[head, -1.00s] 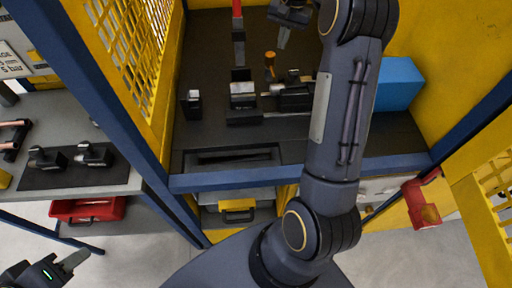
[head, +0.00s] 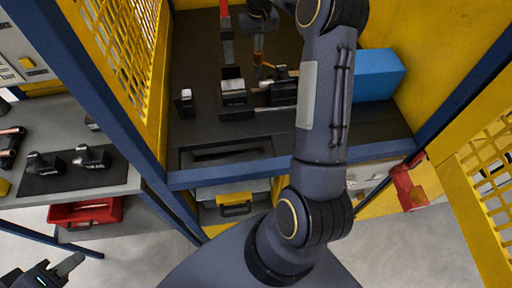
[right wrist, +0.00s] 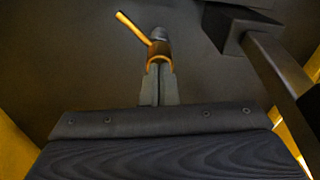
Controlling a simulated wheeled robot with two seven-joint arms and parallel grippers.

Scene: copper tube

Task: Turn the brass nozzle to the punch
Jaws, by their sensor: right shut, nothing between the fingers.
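The brass nozzle (head: 263,66) is small and partly hidden behind my right gripper (head: 259,48) in the head view. In the right wrist view the nozzle (right wrist: 134,28) shows as a thin brass arm slanting up-left from a grey knob, with a curved brass part below. My right gripper (right wrist: 160,84) is shut and empty, its fingertips right at the curved brass part; whether they touch cannot be told. My left gripper (head: 66,265) is at the lower left corner, far from the nozzle; its jaw gap does not show. I cannot make out which part is the punch.
A machine with a metal block (head: 233,86) and dark clamps (head: 281,92) stands on the dark bench. A small black block (head: 184,103) is left of it, a blue box (head: 379,75) right. Blue rails and yellow mesh panels border the cell. A side table (head: 120,180) stands left.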

